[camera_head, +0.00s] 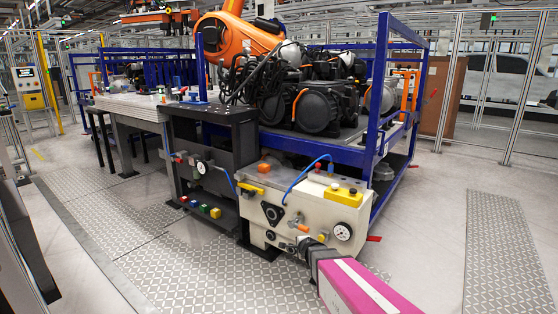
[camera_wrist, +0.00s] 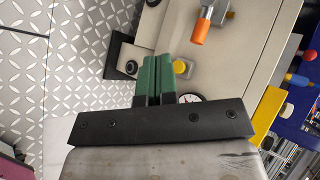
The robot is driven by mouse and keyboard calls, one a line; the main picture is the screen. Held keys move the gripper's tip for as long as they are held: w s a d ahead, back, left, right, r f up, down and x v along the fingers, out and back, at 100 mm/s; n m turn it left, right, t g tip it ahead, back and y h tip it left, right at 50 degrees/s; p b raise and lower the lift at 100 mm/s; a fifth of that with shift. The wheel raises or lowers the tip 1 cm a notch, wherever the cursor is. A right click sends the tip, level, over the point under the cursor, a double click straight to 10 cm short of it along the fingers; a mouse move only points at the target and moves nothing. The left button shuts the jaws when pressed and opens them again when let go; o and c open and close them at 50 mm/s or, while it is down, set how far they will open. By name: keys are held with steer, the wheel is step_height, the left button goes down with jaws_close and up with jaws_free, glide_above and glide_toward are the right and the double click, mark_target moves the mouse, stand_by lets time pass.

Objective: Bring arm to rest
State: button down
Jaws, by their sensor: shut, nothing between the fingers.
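My gripper (camera_wrist: 157,80) shows in the wrist view with its two green fingers together and nothing between them. In the head view my gripper (camera_head: 308,246) is at the lower middle, at the end of my magenta arm link, and its fingertips are hard to make out. It is in front of the cream machine panel (camera_head: 262,213). In the wrist view the fingers overlap the panel's lower part in the picture, close to a round yellow part (camera_wrist: 181,67) and a partly hidden gauge (camera_wrist: 188,98). I cannot tell whether they touch the panel.
An orange-handled lever (camera_wrist: 202,29) sticks out from the panel. A yellow box (camera_head: 343,195) sits on its top. Behind it a blue frame (camera_head: 378,90) holds a black drive unit (camera_head: 315,108). Free floor (camera_head: 430,225) lies to the right.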

steer(key=s+d+r+n+g+h, duration=0.1)
steer(key=s+d+r+n+g, duration=0.1)
steer(key=s+n, duration=0.3)
steer(key=s+d+r+n+g, duration=0.2)
steer(key=s+d+n+g, duration=0.2)
steer(key=s, duration=0.6)
steer(key=s+d+r+n+g+h, duration=0.1)
steer(key=s+d+r+n+g, duration=0.1)
steer(key=s+n, duration=0.5)
steer(key=shift+s+d+g+h, duration=0.35)
steer(key=shift+d+g, duration=0.45)
steer(key=shift+g, duration=0.3)
